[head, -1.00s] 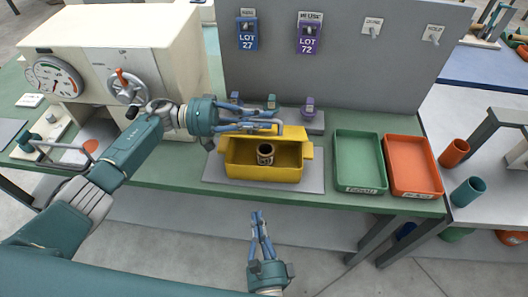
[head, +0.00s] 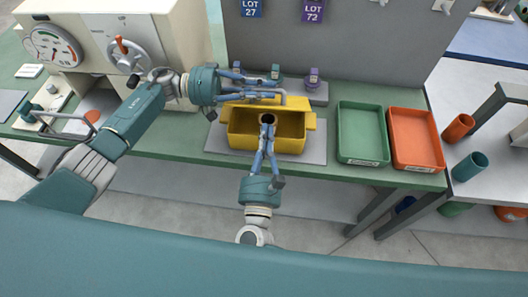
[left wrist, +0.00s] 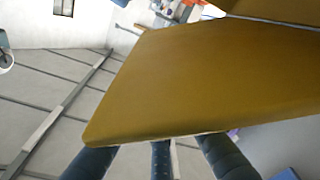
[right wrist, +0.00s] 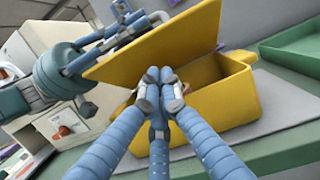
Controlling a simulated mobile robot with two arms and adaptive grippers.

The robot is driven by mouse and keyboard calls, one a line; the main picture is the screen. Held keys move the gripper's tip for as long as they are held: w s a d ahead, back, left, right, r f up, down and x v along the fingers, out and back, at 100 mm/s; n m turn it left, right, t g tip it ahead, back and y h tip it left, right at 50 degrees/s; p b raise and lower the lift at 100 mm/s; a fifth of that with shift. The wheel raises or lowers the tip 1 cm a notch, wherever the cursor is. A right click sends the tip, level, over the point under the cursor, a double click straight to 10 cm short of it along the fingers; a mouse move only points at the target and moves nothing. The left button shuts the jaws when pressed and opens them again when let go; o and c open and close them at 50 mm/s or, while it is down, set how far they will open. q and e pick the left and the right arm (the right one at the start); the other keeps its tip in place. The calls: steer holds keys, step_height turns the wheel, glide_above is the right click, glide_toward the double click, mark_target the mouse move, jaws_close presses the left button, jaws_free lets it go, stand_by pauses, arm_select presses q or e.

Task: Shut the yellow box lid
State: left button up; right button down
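The yellow box (head: 240,142) stands on a grey mat with its lid (right wrist: 150,45) raised at a slant. The lid fills much of the left wrist view (left wrist: 200,80). My left gripper (head: 282,92) is at the raised lid; the lid hides its fingertips in the left wrist view, so its opening and any hold are unclear. My right gripper (head: 267,122) is over the box's front side, its fingertips together in the right wrist view (right wrist: 152,76), below the lid.
A green tray (head: 362,162) and an orange tray (head: 416,167) stand right of the box. A grey panel (head: 370,45) rises behind, with small tagged items before it. A cream machine (head: 165,45) stands at left.

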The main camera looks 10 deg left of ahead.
steer(key=shift+w+r, duration=0.4)
steer(key=shift+r, duration=0.25)
steer(key=shift+w+r, duration=0.4)
steer(key=shift+r, duration=0.25)
